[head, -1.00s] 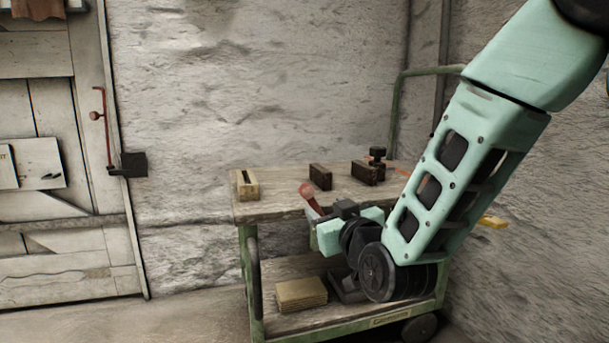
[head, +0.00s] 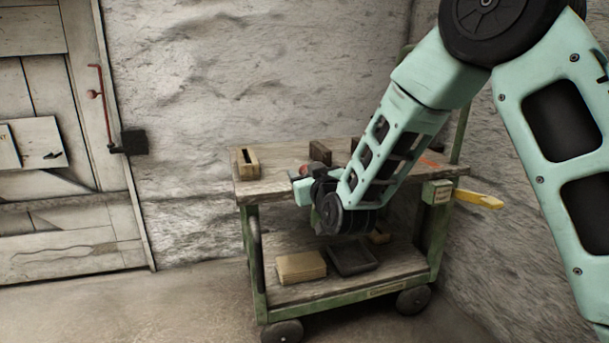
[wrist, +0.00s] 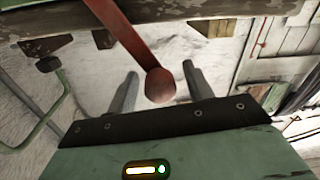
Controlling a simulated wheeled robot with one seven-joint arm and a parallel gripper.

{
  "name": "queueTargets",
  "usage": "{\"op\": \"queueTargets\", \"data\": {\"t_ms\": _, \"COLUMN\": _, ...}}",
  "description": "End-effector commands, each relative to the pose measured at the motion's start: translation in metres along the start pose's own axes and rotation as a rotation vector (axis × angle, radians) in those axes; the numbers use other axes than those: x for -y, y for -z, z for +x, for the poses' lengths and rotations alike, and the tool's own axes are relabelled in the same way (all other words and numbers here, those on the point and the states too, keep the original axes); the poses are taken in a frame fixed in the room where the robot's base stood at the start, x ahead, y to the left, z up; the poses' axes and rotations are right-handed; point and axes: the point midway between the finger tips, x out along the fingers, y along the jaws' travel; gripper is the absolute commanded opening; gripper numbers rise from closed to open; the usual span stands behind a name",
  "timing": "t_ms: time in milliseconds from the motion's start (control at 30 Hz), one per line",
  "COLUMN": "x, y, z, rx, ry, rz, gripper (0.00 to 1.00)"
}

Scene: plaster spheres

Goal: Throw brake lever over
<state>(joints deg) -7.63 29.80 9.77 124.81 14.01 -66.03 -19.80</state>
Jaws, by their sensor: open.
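A red lever (wrist: 120,38) with a rounded red knob (wrist: 158,86) shows in the wrist view. Its flat bar comes down from the top of the picture. My gripper (wrist: 160,72) is open, with one finger on either side of the knob. I see a gap on both sides, and the knob does not look gripped. In the head view, my gripper (head: 303,181) is at the front left part of the trolley's top. Only a bit of red (head: 306,170) shows there, and my arm hides most of the lever and the fingertips.
The green trolley (head: 250,200) has a wooden top with a slotted wooden block (head: 246,162) and a dark block (head: 320,152). A stack of boards (head: 300,267) and a dark tray (head: 352,258) lie on its lower shelf. A yellow handle (head: 480,200) sticks out at the right.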

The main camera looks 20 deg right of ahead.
Motion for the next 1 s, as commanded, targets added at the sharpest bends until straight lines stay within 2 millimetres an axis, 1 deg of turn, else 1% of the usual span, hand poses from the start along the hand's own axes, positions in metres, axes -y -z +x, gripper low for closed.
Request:
{"op": "queueTargets", "data": {"t_ms": 33, "x": 0.000, "y": -0.001, "z": 0.005, "rx": -0.001, "ry": -0.001, "rz": 0.000, "gripper": 0.51}}
{"op": "queueTargets", "data": {"t_ms": 167, "x": 0.000, "y": -0.001, "z": 0.013, "rx": 0.001, "ry": 0.000, "rz": 0.000, "gripper": 0.51}}
{"op": "queueTargets", "data": {"t_ms": 467, "x": 0.000, "y": 0.000, "z": 0.014, "rx": 0.001, "ry": 0.000, "rz": -0.001, "gripper": 0.51}}
{"op": "queueTargets", "data": {"t_ms": 500, "x": 0.000, "y": 0.000, "z": 0.014, "rx": 0.001, "ry": 0.000, "rz": -0.001, "gripper": 0.40}}
{"op": "queueTargets", "data": {"t_ms": 567, "x": 0.000, "y": 0.000, "z": 0.014, "rx": 0.001, "ry": 0.000, "rz": 0.000, "gripper": 0.23}}
{"op": "queueTargets", "data": {"t_ms": 600, "x": 0.000, "y": 0.000, "z": 0.014, "rx": 0.001, "ry": 0.000, "rz": 0.000, "gripper": 0.12}}
{"op": "queueTargets", "data": {"t_ms": 633, "x": 0.000, "y": 0.000, "z": 0.014, "rx": 0.001, "ry": 0.000, "rz": 0.000, "gripper": 0.04}}
{"op": "queueTargets", "data": {"t_ms": 667, "x": 0.000, "y": 0.000, "z": 0.014, "rx": 0.001, "ry": 0.000, "rz": 0.000, "gripper": 0.00}}
{"op": "queueTargets", "data": {"t_ms": 867, "x": -0.002, "y": 0.001, "z": 0.017, "rx": 0.000, "ry": 0.000, "rz": 0.009, "gripper": 0.00}}
{"op": "queueTargets", "data": {"t_ms": 1000, "x": -0.008, "y": 0.004, "z": 0.027, "rx": -0.004, "ry": -0.001, "rz": 0.043, "gripper": 0.00}}
